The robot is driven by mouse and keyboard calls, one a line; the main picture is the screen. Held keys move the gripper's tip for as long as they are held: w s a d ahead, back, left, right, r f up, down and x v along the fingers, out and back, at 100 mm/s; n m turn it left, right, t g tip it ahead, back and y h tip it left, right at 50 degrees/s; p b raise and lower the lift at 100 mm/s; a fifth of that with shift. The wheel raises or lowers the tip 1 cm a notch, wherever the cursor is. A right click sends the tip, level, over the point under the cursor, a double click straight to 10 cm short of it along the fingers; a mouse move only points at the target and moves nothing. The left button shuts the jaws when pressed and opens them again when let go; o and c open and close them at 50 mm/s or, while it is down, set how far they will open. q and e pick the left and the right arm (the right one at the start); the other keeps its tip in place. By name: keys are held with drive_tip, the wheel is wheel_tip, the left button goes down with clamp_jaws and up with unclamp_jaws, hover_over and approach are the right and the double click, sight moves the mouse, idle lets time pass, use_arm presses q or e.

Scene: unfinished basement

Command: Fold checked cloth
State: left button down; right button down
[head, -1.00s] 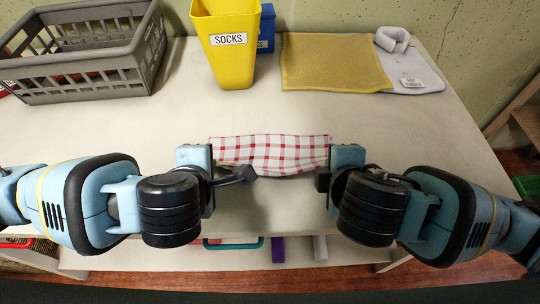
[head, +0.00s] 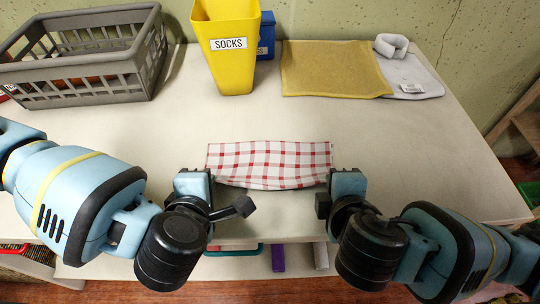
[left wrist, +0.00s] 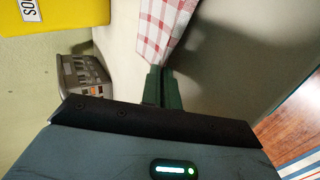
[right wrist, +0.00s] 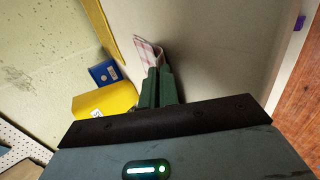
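The red-and-white checked cloth (head: 268,163) is stretched between my two grippers near the table's front edge, its near edge bowed between them. My left gripper (head: 212,180) is at the cloth's near left corner. In the left wrist view its fingers (left wrist: 161,72) are closed together on the cloth (left wrist: 158,28). My right gripper (head: 328,181) is at the near right corner. In the right wrist view its fingers (right wrist: 159,72) are closed on the cloth's edge (right wrist: 147,53). Whether the cloth's far part rests on the table is hard to tell.
A grey basket (head: 75,92) stands at the back left, beside a yellow SOCKS bin (head: 231,68) and a blue bin (head: 266,36). A yellow cloth (head: 330,70) and a grey cloth (head: 407,74) lie at the back right. The table (head: 420,135) is clear between.

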idle(0.3)
use_arm(q)
drive_tip(key=c, duration=1.3)
unclamp_jaws()
use_arm(e)
drive_tip(key=c, duration=1.3)
unclamp_jaws()
